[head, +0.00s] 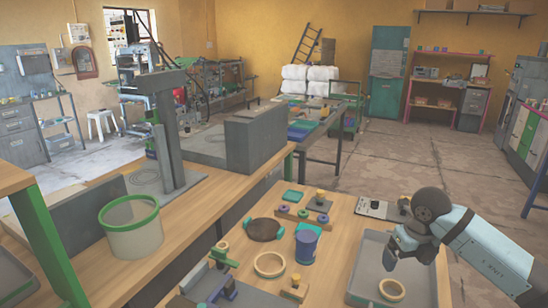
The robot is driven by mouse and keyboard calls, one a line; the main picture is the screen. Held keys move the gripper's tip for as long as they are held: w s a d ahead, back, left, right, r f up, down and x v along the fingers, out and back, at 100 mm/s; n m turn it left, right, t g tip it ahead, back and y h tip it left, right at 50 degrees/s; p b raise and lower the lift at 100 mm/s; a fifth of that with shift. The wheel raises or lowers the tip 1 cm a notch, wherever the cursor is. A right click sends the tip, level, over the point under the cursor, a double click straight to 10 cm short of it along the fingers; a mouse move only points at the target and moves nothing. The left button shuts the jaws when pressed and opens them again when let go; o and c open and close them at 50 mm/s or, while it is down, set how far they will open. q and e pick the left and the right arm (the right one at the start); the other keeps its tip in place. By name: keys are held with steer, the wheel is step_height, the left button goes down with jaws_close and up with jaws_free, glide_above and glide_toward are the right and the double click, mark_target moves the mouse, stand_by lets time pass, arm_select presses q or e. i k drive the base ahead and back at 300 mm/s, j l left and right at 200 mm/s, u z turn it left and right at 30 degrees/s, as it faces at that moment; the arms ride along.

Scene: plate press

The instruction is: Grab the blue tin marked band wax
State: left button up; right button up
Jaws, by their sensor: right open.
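A small blue tin (306,247) stands upright on the wooden table, near the middle of the head view. Any lettering on it is too small to read, so I cannot tell whether it is marked band wax. My right gripper (393,260) is to the right of the tin, apart from it, over the far left part of a grey tray. It is open and nothing shows between its fingers. My left gripper is not in view.
Around the tin are a teal piece, a dark round dish (264,229) and a wooden ring (270,265). The grey tray (362,282) holds another ring (391,290). A white bin with a green rim (134,238) stands on the left bench. Bare tabletop lies between tin and tray.

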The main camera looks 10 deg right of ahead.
mark_target(305, 256)
steer(key=k, duration=0.95)
